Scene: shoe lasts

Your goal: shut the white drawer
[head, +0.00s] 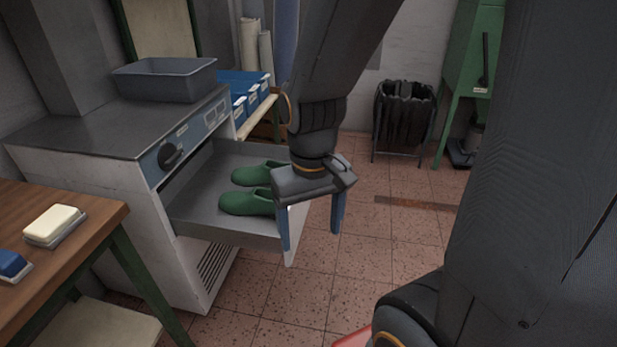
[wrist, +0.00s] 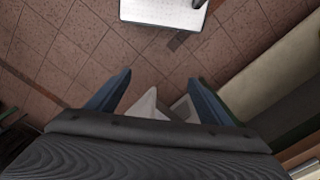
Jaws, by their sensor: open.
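The white drawer (head: 225,230) is pulled out of a white cabinet (head: 180,260) in the head view. It has a grey tray inside and a white front panel (head: 297,222). Two green shoe lasts (head: 246,203) lie in it. My gripper (head: 311,228) is open and points down at the drawer's front end. One blue finger overlaps the front panel and the other is out beyond it; I cannot tell whether they touch it. In the wrist view, my open gripper (wrist: 160,77) has a pale shape between its fingers that I cannot identify surely.
A grey bin (head: 165,80) stands on the cabinet top. A wooden table (head: 60,230) with a cream-topped block (head: 54,226) is at the left. Blue bins (head: 245,92) sit on a shelf behind. A black waste bin (head: 403,110) stands at the back.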

